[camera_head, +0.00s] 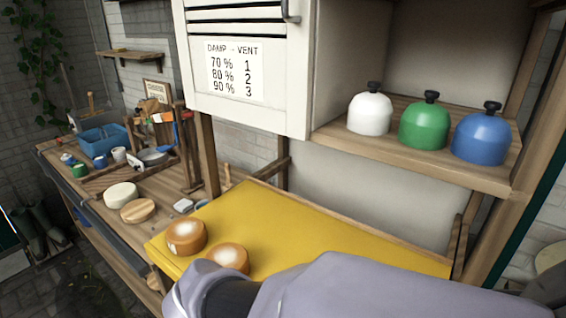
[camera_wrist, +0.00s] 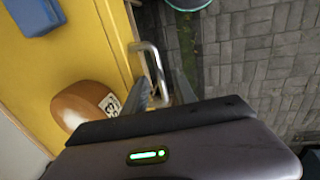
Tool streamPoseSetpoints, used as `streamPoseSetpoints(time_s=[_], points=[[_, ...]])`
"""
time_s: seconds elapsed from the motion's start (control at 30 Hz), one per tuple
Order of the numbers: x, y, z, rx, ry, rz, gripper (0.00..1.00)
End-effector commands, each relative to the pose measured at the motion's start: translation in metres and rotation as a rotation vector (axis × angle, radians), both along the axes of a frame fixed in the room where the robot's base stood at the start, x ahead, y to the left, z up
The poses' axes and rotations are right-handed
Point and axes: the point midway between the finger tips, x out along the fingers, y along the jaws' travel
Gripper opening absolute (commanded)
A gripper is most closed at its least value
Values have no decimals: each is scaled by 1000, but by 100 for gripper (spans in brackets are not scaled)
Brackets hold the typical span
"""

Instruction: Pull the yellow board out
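The yellow board (camera_head: 310,232) lies flat below the shelf in the head view, with two round brown-rimmed cheeses (camera_head: 187,237) on its left part. My arm covers its front edge there. In the wrist view the yellow board (camera_wrist: 60,60) fills the left side, and a silver bar handle (camera_wrist: 149,62) stands out from its edge. My gripper (camera_wrist: 164,88) is open, with its two fingers apart on either side of the handle's near end. I cannot tell whether either finger touches the handle. My gripper is hidden in the head view.
A cheese with a black-and-white label (camera_wrist: 85,104) and a blue block (camera_wrist: 35,15) are on the board. Paved floor (camera_wrist: 255,60) lies beyond its edge. White (camera_head: 370,114), green (camera_head: 424,125) and blue (camera_head: 481,137) domes stand on the shelf above. A cluttered workbench (camera_head: 75,165) stands left.

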Motion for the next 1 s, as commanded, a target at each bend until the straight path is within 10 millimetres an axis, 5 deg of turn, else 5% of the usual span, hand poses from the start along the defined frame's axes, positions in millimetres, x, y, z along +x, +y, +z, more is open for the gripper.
streamPoseSetpoints(time_s=[0.23,0.5,0.7,1.0], points=[[-2,2,21,2,-1,1,33],[-16,11,112,3,-2,2,33],[-24,16,158,1,0,1,33],[-27,17,171,0,0,0,33]])
